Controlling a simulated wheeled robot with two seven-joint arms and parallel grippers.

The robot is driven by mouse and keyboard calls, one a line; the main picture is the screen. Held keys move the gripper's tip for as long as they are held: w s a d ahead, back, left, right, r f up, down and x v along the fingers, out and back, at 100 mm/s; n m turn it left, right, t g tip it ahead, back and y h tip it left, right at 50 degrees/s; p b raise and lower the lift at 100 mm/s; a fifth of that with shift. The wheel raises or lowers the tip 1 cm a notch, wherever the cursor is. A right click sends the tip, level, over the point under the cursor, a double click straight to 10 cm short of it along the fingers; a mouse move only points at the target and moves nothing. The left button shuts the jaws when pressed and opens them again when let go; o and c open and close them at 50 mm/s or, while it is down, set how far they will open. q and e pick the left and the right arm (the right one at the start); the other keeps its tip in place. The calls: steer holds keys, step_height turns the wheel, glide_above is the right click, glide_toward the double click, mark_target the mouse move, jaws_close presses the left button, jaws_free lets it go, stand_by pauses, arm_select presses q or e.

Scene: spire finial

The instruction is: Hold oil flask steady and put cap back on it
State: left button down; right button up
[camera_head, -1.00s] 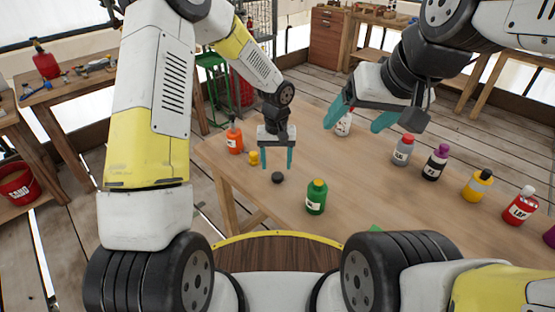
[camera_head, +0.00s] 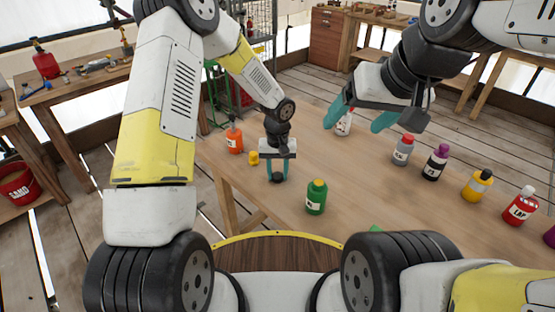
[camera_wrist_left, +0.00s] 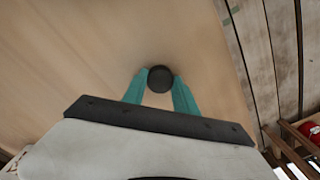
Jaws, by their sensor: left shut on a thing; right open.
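My left gripper (camera_head: 277,176) points down at the table, its teal fingers shut on a round black cap (camera_wrist_left: 160,79). In the left wrist view the cap sits between the two fingertips. A green flask (camera_head: 316,199) with a pale label and a yellowish top stands upright just right of the left gripper, apart from it. I cannot read its label, so I cannot tell whether it is the oil flask. My right gripper (camera_head: 360,117) is open and empty, above the far side of the table, with a white bottle (camera_head: 343,127) partly hidden behind it.
An orange bottle (camera_head: 234,141) and a small yellow cap (camera_head: 254,158) are left of the left gripper. Grey (camera_head: 402,152), black (camera_head: 434,165), yellow (camera_head: 477,187) and red (camera_head: 520,209) bottles line the right side. The wooden table (camera_head: 385,200) is clear between them and the green flask.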

mark_target(278, 176)
arm_select(q)
steer(key=shift+r, duration=0.15)
step_height(278, 176, up, 4)
steer(key=shift+f, duration=0.2)
steer(key=s+r, duration=0.1)
steer(key=s, duration=1.5)
steer(key=w+a, duration=0.6)
steer(key=w, duration=0.1)
steer(key=shift+w+a+r, duration=0.1)
steer(key=shift+a+r, duration=0.05)
steer(key=shift+r, duration=0.2)
steer(key=w+a, duration=0.5)
steer(key=a, duration=0.4)
steer(key=shift+w+a+r, duration=0.15)
steer(key=shift+w+r, duration=0.2)
steer(key=shift+r, duration=0.1)
